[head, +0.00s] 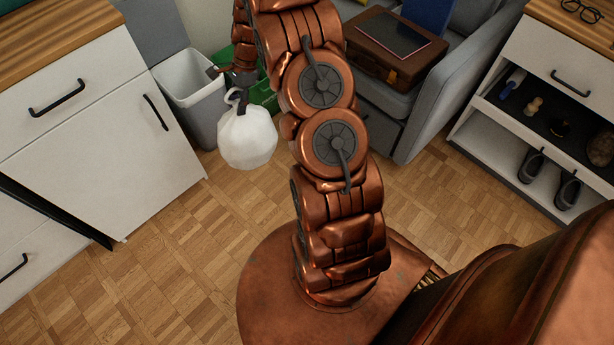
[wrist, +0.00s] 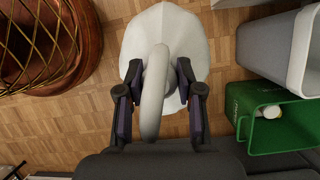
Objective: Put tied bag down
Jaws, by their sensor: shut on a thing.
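The tied bag (head: 248,138) is white and rounded, with a knotted loop at its top. In the head view it hangs below my gripper (head: 238,94), in front of the grey bin. In the wrist view the bag (wrist: 165,45) lies beyond my gripper (wrist: 157,85), whose two dark fingers close in on the bag's pale loop from both sides. The loop stands up toward the camera. The bag appears to be above the wooden floor; its exact height is hard to tell.
A grey bin (head: 193,88) stands beside the white cabinet (head: 95,120). A green box (wrist: 262,115) sits next to it, with a pale item inside. A grey armchair (head: 425,95) holds a brown case (head: 385,62). Open parquet floor (head: 175,255) lies at the front left.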

